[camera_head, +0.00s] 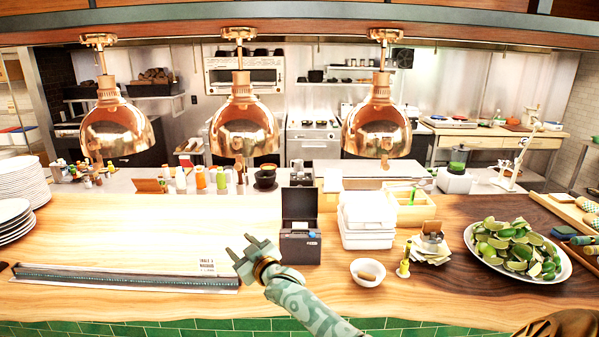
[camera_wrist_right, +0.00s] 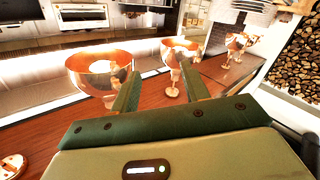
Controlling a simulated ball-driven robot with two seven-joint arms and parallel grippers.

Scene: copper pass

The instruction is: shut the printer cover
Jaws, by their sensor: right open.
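The black printer (camera_head: 300,246) stands on the wooden counter, right of the middle of the head view's left half. Its cover (camera_head: 300,204) stands raised, upright at the back of the body. My right gripper (camera_head: 247,252) is left of the printer and slightly nearer to me, its two fingers apart and empty, with a visible gap to the printer. In the right wrist view the spread fingers of my right gripper (camera_wrist_right: 158,86) hold nothing, and the printer does not show there. My left gripper is not in view.
White stacked containers (camera_head: 367,222) stand right of the printer, with a small white bowl (camera_head: 368,272) in front of them. A long metal rail (camera_head: 125,277) lies at front left. Copper lamps (camera_head: 241,128) hang above. The counter behind the rail is clear.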

